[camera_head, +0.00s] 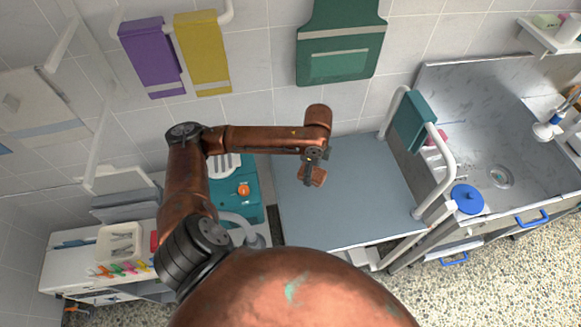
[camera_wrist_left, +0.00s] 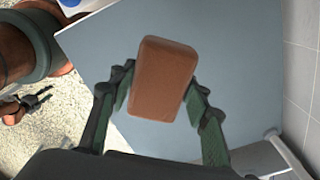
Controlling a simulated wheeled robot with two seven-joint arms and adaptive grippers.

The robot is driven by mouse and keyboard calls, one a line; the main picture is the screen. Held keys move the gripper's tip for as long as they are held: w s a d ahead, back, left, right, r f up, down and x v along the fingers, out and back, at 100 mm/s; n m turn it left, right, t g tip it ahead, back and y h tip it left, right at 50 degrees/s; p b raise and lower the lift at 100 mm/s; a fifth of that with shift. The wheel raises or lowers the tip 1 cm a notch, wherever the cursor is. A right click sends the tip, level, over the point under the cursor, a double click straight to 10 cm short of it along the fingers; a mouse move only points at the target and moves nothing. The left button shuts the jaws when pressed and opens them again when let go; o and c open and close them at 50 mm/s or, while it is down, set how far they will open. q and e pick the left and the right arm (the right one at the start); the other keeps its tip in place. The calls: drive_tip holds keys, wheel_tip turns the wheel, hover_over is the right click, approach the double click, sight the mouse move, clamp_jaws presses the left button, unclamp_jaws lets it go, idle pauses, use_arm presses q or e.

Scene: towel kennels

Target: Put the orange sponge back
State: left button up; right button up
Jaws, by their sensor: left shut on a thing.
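The orange-brown sponge (camera_wrist_left: 163,80) is a rounded block, held between the two fingers of my left gripper (camera_wrist_left: 160,100) in the left wrist view. In the head view my left gripper (camera_head: 313,168) is above the grey-blue table top, with the sponge (camera_head: 314,177) at its tip. The fingers are shut on the sponge's sides, and the sponge appears raised above the table. My right gripper (camera_wrist_left: 38,99) seems to show small at the left of the wrist view, over the speckled floor; its jaw opening is unclear.
The grey-blue table (camera_head: 345,215) is clear, with a white rail (camera_head: 447,160) and teal towel (camera_head: 413,122) at its right. Purple (camera_head: 152,58), yellow (camera_head: 202,52) and green (camera_head: 340,40) cloths hang behind.

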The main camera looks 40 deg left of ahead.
use_arm(q)
drive_tip(key=s+a+f+m+p, duration=0.1)
drive_tip(key=s+a+f+m, duration=0.2)
drive_tip(key=s+a+m, duration=0.5)
drive_tip(key=m, duration=0.3)
hover_over(291, 168)
drive_tip(key=f, duration=0.9)
drive_tip(key=shift+s+d+f, duration=0.15)
drive_tip(key=shift+s+f, duration=0.1)
drive_tip(key=shift+w+f, duration=0.25)
drive_tip(key=shift+f, duration=0.1)
drive_tip(key=f, duration=0.3)
drive_tip(key=shift+w+a+f, duration=0.1)
drive_tip(key=shift+a+f, duration=0.1)
drive_tip(key=shift+a, duration=0.05)
